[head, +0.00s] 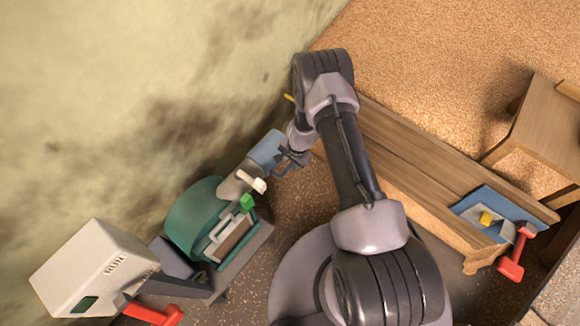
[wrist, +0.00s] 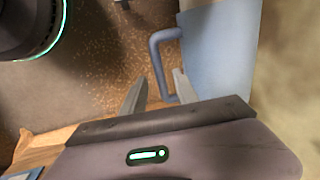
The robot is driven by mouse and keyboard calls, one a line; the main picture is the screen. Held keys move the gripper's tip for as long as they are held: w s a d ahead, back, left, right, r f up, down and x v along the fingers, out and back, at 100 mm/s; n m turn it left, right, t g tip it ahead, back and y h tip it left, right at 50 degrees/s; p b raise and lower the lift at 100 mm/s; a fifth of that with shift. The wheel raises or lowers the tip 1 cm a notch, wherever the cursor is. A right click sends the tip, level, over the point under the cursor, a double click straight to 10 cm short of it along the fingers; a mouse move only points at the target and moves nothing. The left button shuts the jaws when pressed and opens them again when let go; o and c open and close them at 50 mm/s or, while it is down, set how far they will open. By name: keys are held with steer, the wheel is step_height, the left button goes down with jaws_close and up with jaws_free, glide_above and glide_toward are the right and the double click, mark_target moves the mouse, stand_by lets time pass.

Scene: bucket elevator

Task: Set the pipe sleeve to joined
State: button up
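A light-blue sleeve (head: 266,149), which looks like the pipe sleeve, sits by the wall above a pale grey spout in the head view. It fills the right side of the wrist view (wrist: 218,55), with a blue loop handle (wrist: 156,62) on its left side. My gripper (head: 288,158) is beside the sleeve. In the wrist view its two fingers (wrist: 157,90) are spread, with the handle's bar between them in the picture. I cannot tell whether either finger touches the handle. The sleeve's far end is partly hidden by my arm.
Left of my base stand a teal drum housing (head: 190,222) with a green handle (head: 247,203) and a white lever (head: 252,181), and a white RUN box (head: 92,268) with a red lever (head: 152,312). A wooden bench (head: 420,175) and a blue plate with a red handle (head: 515,252) lie right.

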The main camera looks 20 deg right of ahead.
steer(key=shift+w+a+f, duration=0.1)
steer(key=shift+w+f, duration=0.05)
steer(key=shift+f, duration=0.8)
jaws_close()
stand_by(0.7)
